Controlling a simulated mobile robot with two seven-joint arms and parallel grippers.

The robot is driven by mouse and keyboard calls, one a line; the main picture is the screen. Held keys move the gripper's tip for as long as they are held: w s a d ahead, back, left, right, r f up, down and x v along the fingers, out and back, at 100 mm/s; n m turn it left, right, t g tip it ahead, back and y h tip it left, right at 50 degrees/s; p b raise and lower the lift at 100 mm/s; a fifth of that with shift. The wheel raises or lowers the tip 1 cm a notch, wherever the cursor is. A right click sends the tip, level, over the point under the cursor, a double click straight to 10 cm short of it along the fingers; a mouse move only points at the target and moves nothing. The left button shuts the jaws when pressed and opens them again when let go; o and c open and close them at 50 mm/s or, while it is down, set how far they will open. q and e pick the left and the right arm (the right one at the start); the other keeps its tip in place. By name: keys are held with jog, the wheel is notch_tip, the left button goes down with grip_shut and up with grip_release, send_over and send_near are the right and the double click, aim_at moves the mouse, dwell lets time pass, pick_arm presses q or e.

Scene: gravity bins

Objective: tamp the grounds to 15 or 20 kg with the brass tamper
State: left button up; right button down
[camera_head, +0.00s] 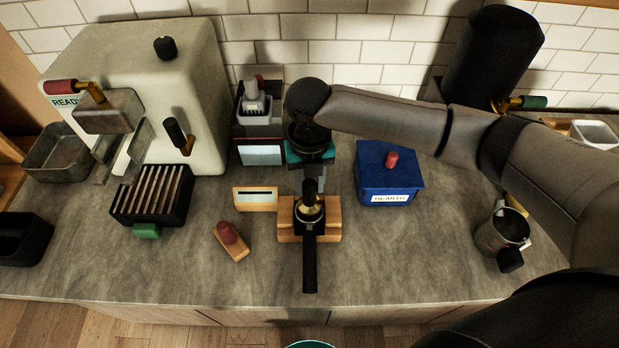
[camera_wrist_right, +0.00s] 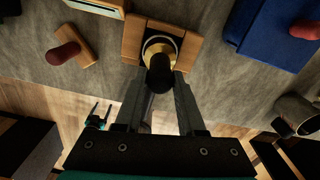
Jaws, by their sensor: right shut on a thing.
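The brass tamper (camera_head: 311,210) with a black handle stands upright over the portafilter, whose black handle (camera_head: 310,265) points toward the counter's front edge. The portafilter rests on a wooden stand (camera_head: 333,220). My right gripper (camera_head: 310,185) comes down from above, shut on the tamper's handle. The brass tamper (camera_wrist_right: 159,46) also shows between the fingers in the right wrist view. The grounds are hidden beneath the tamper. A wooden-framed display (camera_head: 255,197) stands left of the stand; I cannot read a value on it. My left gripper (camera_wrist_right: 101,105) shows small in the right wrist view, fingers apart, empty.
A blue box (camera_head: 385,180) with a red knob stands right of the stand. A wooden block with a red knob (camera_head: 230,240) lies left. The espresso machine (camera_head: 180,80), grinder (camera_head: 258,115) and metal pitcher (camera_head: 500,235) stand around. The counter in front is clear.

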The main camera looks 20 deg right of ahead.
jog(key=shift+f, duration=0.5)
dwell(0.5)
jog(key=shift+f+p, duration=0.1)
jog(key=shift+p, duration=0.25)
jog(key=shift+f+b, duration=0.65)
jog(key=shift+f, duration=0.4)
dwell(0.6)
jog(key=shift+s, duration=0.1)
dwell(0.6)
jog(key=shift+p, duration=0.35)
jog(key=shift+r, duration=0.15)
jog(key=shift+r+p, duration=0.45)
jog(key=shift+p, duration=0.2)
